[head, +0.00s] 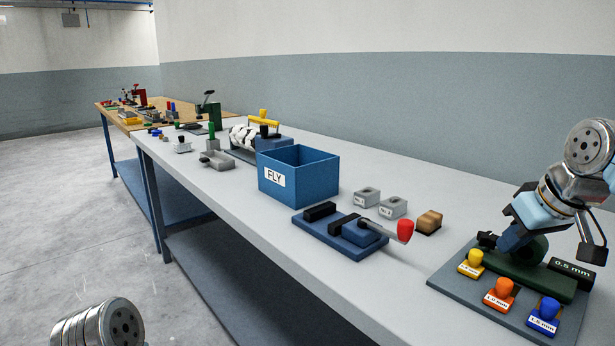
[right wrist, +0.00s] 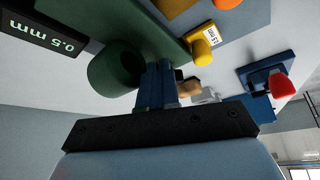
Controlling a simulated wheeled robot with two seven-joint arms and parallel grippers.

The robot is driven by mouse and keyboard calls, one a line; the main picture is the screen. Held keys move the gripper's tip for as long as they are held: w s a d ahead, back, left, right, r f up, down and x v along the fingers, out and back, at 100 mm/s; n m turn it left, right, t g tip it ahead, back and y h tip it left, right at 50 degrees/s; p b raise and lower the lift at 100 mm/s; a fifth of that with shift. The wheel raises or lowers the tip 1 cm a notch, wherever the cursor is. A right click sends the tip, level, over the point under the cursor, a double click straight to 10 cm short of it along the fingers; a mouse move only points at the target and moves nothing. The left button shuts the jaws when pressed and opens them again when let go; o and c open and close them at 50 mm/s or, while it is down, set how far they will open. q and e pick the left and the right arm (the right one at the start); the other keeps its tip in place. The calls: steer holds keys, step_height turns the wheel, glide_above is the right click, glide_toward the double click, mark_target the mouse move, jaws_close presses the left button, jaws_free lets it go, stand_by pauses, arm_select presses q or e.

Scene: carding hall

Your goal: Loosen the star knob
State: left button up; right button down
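The gauge stand is a dark green body (head: 530,268) with a rounded housing, on a grey plate (head: 445,283) at the right of the table. A small black part, which looks like the star knob (head: 487,239), shows at the housing's left end. My right gripper (head: 509,239) is right at it, its blue fingers covering part of it. In the right wrist view the fingers (right wrist: 157,82) are close together beside the green housing (right wrist: 115,70), with a dark bit past their tips. Whether they hold the knob is hidden. My left gripper is out of view.
Yellow (head: 474,258), orange (head: 502,289) and blue (head: 547,310) knobbed gauges stand in front of the green body. A display (head: 572,268) reads 0.5 mm. A red-handled blue fixture (head: 345,235) and a blue FLY bin (head: 315,178) lie to the left.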

steer(key=shift+s+d, duration=0.1)
steer(key=shift+s, duration=0.15)
step_height(320, 180, up, 6)
stand_by(0.5)
steer(key=shift+s, duration=0.1)
